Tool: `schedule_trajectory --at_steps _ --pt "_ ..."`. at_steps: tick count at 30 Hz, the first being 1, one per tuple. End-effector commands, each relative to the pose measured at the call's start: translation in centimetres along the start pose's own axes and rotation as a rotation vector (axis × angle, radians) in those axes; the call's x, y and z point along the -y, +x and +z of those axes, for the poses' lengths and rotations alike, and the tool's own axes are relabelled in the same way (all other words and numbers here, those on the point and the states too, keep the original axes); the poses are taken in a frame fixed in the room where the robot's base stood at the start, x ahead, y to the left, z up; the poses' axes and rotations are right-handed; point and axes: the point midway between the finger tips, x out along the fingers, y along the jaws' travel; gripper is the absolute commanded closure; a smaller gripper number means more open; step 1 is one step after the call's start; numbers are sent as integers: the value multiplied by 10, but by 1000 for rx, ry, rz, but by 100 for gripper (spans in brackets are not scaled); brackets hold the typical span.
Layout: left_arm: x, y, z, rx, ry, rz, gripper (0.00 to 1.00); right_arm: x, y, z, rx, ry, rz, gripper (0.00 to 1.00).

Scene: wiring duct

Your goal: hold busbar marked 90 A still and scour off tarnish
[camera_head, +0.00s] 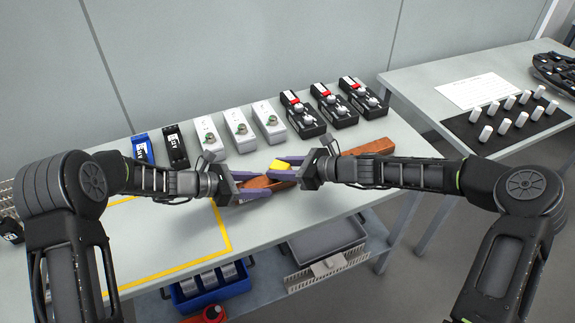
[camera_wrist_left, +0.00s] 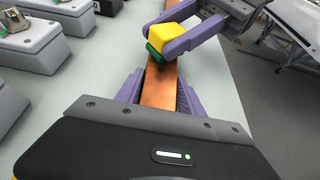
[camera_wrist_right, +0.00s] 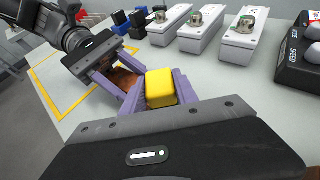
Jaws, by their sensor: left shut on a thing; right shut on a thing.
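A copper busbar (camera_head: 260,184) lies near the table's front edge; its marking is not readable. It also shows in the left wrist view (camera_wrist_left: 159,88), running away from me between the fingers. My left gripper (camera_head: 250,189) is shut on this busbar. My right gripper (camera_head: 282,166) is shut on a yellow scouring pad (camera_head: 282,164) with a green underside, seen in the left wrist view (camera_wrist_left: 168,34). The green side is at the busbar's top, just beyond my left fingers, and appears to touch it. In the right wrist view the busbar (camera_wrist_right: 122,78) looks brownish and is partly hidden.
Another copper bar (camera_head: 370,147) lies to the right. White boxes (camera_head: 238,130) and black red-marked devices (camera_head: 303,114) line the back. A yellow-taped area (camera_head: 227,238) is at left. Bins (camera_head: 325,240) stand on the lower shelf. A side table (camera_head: 460,75) holds white cylinders.

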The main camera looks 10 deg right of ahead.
Motion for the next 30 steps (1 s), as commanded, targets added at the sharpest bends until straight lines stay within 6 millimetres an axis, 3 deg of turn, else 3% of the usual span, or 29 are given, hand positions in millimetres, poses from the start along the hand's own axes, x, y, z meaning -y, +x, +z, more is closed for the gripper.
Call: schedule_trajectory --at_steps 12,16,30 --pt "0 1 3 5 3 -2 100 -31 24 10 0 1 7 100" --pt "0 1 3 5 3 -2 100 -30 16 29 -1 -8 2 100" --pt "0 0 1 2 1 -1 100 -30 0 67 0 -3 2 100"
